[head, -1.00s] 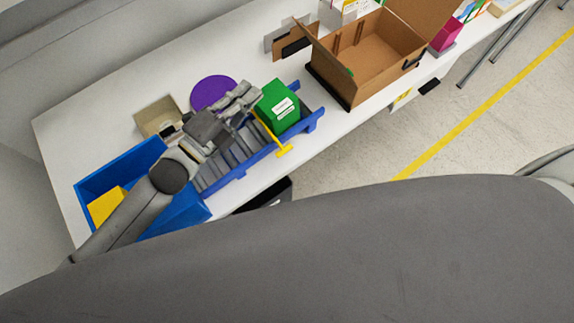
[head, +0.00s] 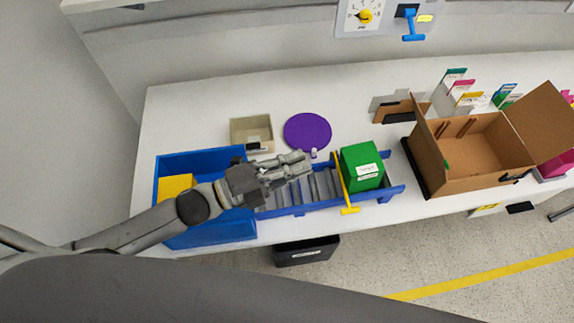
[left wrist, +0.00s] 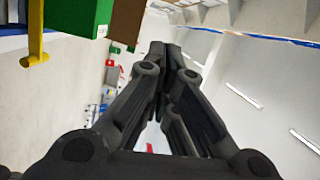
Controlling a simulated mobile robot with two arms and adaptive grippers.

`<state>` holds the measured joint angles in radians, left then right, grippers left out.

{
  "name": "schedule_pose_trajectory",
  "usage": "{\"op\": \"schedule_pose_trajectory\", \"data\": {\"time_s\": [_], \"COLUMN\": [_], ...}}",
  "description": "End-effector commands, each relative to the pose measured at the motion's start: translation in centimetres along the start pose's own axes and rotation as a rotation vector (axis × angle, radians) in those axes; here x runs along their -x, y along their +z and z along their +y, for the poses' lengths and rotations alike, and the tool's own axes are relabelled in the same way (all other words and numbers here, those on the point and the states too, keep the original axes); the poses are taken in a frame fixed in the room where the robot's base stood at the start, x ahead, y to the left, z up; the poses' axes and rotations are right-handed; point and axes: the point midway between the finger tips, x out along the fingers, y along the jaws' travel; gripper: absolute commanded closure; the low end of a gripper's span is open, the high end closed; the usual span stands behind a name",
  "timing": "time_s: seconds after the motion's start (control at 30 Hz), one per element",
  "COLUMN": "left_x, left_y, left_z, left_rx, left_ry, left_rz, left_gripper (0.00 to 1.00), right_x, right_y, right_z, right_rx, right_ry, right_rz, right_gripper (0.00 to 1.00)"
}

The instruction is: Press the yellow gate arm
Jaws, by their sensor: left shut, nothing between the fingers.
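The yellow gate arm (head: 343,182) is a thin bar across the blue roller conveyor (head: 297,207), with a short crosspiece at its near end. A green box (head: 361,166) with a white label sits on the conveyor just right of the bar. My left gripper (head: 306,160) is shut and empty above the conveyor, left of the gate arm and apart from it. In the left wrist view the shut fingers (left wrist: 168,52) point away, and the gate arm (left wrist: 36,38) and green box (left wrist: 78,15) show at the upper left. My right gripper is not in view.
A blue bin (head: 200,155) with a yellow block (head: 175,187) stands left of the conveyor. A purple disc (head: 307,132) and a beige tray (head: 251,131) lie behind. An open cardboard box (head: 470,155) is at right. A wall panel (head: 366,17) has a yellow knob.

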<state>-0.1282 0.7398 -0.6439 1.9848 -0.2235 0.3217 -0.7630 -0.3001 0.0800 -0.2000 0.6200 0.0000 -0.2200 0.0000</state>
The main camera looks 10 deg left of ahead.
Motion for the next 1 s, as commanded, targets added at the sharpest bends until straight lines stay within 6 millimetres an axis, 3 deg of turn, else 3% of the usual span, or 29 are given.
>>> {"op": "schedule_pose_trajectory", "data": {"time_s": [0.2, 0.53, 0.83, 1.0], "left_x": [1.9, 2.1, 2.1, 2.7], "left_y": [0.0, 0.0, -0.1, -2.4], "left_z": [0.0, 0.0, 0.1, 2.7], "left_rx": [0.000, 0.000, 0.003, 0.064], "left_ry": [-0.001, -0.001, 0.000, 0.014], "left_rz": [0.000, 0.000, 0.001, 0.019], "left_gripper": [1.00, 1.00, 1.00, 1.00], "right_x": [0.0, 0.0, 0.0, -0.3], "right_y": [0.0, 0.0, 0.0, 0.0], "right_z": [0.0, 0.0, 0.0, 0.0], "right_rx": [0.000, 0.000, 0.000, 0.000], "right_ry": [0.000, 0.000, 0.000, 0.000], "right_rz": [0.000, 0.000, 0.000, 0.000], "right_gripper": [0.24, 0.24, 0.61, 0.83]}}
